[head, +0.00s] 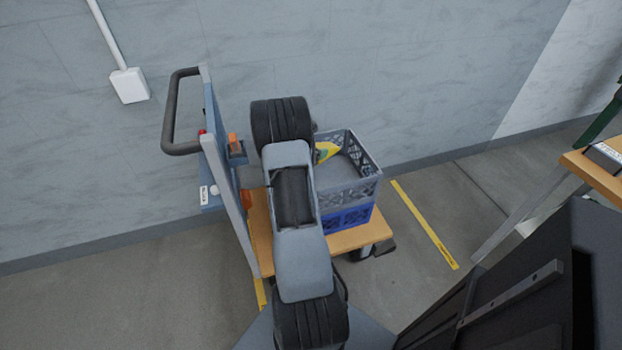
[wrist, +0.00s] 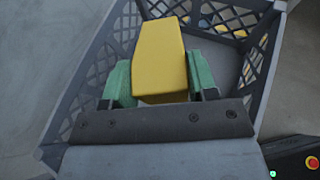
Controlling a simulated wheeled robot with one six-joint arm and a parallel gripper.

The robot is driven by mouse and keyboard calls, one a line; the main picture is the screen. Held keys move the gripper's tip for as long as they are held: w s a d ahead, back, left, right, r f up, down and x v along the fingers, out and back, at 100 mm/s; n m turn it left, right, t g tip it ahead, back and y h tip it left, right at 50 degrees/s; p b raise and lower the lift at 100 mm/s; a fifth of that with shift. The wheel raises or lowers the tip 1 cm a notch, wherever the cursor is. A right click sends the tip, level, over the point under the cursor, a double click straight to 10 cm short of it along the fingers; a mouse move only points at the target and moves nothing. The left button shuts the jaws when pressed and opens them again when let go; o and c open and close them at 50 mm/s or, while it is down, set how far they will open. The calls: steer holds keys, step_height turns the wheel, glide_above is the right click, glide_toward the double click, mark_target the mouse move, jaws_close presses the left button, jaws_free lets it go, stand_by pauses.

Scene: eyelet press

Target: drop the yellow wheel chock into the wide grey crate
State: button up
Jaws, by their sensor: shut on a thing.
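The yellow wheel chock (wrist: 162,55) sits between the two green fingers of my gripper (wrist: 163,80) in the wrist view, and the gripper is shut on it. In the head view the chock (head: 327,151) shows as a small yellow patch beside my arm, and my arm hides most of the gripper. The wide grey crate (head: 358,187) has lattice walls. In the wrist view its wall (wrist: 92,75) rises around the chock, which is over the crate's opening. I cannot tell how far the chock is above the crate floor.
The grey crate stands on a blue crate (head: 350,219) on a wooden cart deck (head: 374,235). The cart's upright panel and dark handle (head: 170,110) stand to the left. A grey wall is behind. A wooden table (head: 590,172) is at the right edge.

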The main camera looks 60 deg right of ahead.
steer(key=shift+f+b, duration=0.8)
steer(key=shift+f, duration=0.9)
steer(key=o, duration=1.1)
steer(key=shift+o, duration=0.2)
steer(key=r, duration=0.1)
steer(key=r+p, duration=0.1)
steer(key=r, duration=0.2)
steer(key=shift+s+a+r, duration=0.25)
steer(key=shift+a+r, duration=0.05)
steer(key=shift+a, duration=0.05)
steer(key=s+a+r+p, duration=0.2)
steer(key=s+a+r, duration=0.6)
steer(key=a, duration=0.2)
steer(key=shift+a+r, duration=0.2)
steer(key=shift+r, duration=0.05)
